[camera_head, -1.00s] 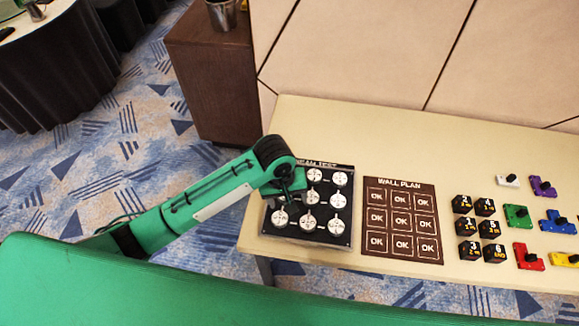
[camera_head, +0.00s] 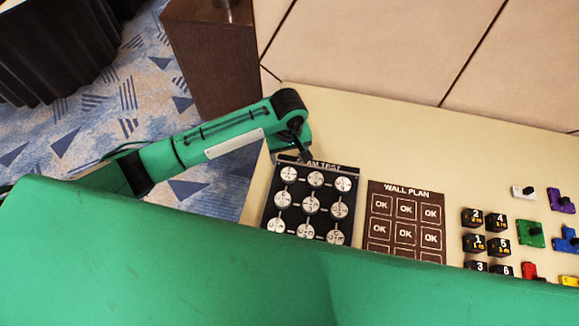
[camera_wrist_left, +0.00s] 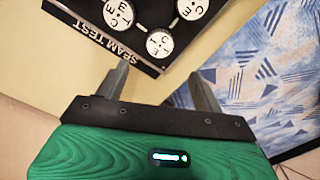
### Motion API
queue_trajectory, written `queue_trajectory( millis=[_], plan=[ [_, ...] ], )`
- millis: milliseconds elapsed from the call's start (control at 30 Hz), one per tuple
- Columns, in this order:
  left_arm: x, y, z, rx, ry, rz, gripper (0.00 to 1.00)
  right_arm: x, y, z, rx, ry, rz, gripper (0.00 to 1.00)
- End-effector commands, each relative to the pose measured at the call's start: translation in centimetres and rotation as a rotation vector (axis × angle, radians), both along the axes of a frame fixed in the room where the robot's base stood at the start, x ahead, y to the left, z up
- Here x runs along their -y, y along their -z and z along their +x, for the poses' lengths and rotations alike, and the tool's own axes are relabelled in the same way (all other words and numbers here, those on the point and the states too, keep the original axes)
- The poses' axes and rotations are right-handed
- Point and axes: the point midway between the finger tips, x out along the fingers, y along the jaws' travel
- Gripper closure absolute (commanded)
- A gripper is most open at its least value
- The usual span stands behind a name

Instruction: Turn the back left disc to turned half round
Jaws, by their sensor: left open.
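The back left disc (camera_head: 288,173) is a round white disc with dark marks on a black board (camera_head: 266,212) titled seam test. In the left wrist view the disc (camera_wrist_left: 160,43) lies just beyond my open fingertips, close to the board's corner. My left gripper (camera_head: 306,156) is at the board's back edge, behind the back row of discs. In the left wrist view the left gripper (camera_wrist_left: 160,73) is open, with nothing between its fingers. It looks clear of the disc. My right gripper is not in view.
Several other white discs fill the board. A brown wall plan card (camera_head: 392,232), black numbered cubes (camera_head: 472,217) and coloured pieces (camera_head: 531,233) lie to the right on the pale table (camera_head: 420,135). A brown cabinet (camera_head: 212,60) stands behind. The table behind the board is clear.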

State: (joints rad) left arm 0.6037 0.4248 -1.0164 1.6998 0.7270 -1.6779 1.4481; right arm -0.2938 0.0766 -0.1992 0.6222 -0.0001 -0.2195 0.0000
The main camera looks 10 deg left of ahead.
Motion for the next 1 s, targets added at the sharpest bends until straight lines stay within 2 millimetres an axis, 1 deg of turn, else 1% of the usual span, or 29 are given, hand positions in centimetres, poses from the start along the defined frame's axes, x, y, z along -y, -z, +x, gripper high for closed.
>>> queue_trajectory(
  millis=[33,100,200,333,400,500,567,700,967,1000],
  plan=[
    [-0.1,1.0,-0.1,-0.004,0.0,0.004,0.31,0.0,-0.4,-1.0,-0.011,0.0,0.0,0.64],
    [-0.1,2.5,-0.1,-0.005,0.0,0.002,0.31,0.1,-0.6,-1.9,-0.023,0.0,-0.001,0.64],
    [-0.1,4.7,-0.1,-0.004,-0.001,0.003,0.31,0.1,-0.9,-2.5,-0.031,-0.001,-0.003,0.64],
    [-0.1,7.3,-0.1,-0.003,0.0,0.003,0.31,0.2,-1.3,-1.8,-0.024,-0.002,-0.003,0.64],
    [0.0,8.5,-0.1,-0.002,0.001,0.002,0.31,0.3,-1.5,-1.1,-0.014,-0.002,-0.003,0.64],
    [0.0,9.8,-0.1,-0.002,0.001,0.001,0.31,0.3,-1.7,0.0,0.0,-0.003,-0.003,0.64],
    [0.0,10.3,-0.1,-0.001,0.001,0.0,0.31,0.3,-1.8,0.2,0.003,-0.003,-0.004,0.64],
    [0.0,11.0,0.0,0.0,0.001,0.0,0.31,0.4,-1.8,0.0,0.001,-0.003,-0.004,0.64],
    [0.0,11.1,-0.1,0.0,0.001,0.0,0.31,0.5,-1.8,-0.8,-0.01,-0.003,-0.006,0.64],
    [0.0,11.1,-0.1,0.0,0.001,0.0,0.35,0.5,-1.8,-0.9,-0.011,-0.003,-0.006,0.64]
  ],
)
